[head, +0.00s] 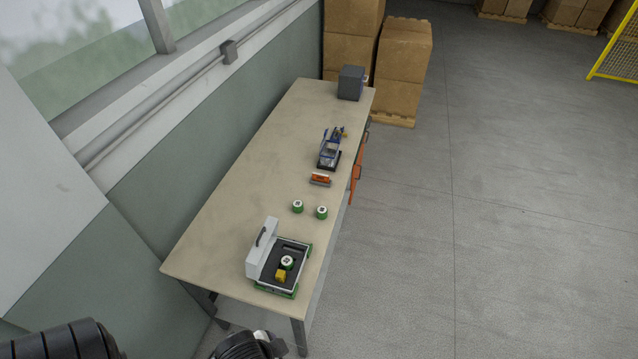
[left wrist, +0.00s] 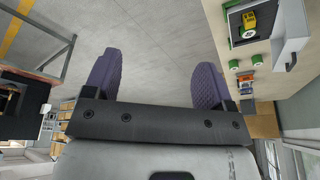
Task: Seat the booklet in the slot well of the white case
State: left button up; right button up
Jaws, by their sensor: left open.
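The white case (head: 262,245) stands open near the table's front end, its lid raised on the left. Its dark insert (head: 270,270) holds a green-and-white round piece (head: 287,263) and a yellow piece (head: 280,276). A narrow lighter mark, possibly the slot well, shows at the insert's far side. A small orange-red item in a grey holder (head: 320,180) lies farther back; I cannot tell whether it is the booklet. My left gripper (left wrist: 155,80) is open and empty over the floor, away from the case, which shows at upper right in the left wrist view. My right gripper is not seen.
Two green-and-white round pieces (head: 298,206) stand just behind the case. The table's left side is clear. Cardboard boxes (head: 402,70) stack beyond it.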

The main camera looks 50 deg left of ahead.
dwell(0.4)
pick_arm(q)
jog(key=c, duration=0.6)
jog(key=shift+o, duration=0.2)
